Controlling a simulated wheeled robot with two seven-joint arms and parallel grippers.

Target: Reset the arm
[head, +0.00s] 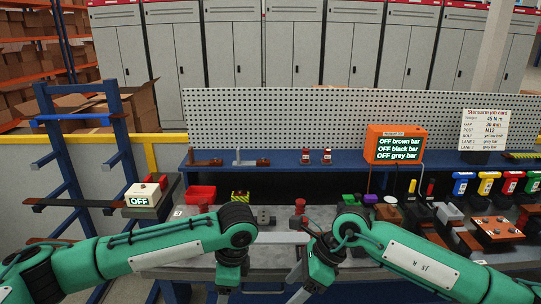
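My two green arms reach in from the lower left and lower right over the front of the workbench (270,217). My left gripper (228,285) points down at the bench's front edge, just left of the picture's middle. My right gripper (303,284) hangs lower right of it, near the same edge. The fingertips of both are small and dark, so I cannot tell whether they are open or shut. I see nothing clearly held in either. A flat grey bar (283,238) lies on the bench between the two arms.
An orange display box (394,144) reads OFF for brown, black and grey bars. A white OFF box (143,194) stands left. Grey cabinets (292,45) stand behind the pegboard.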

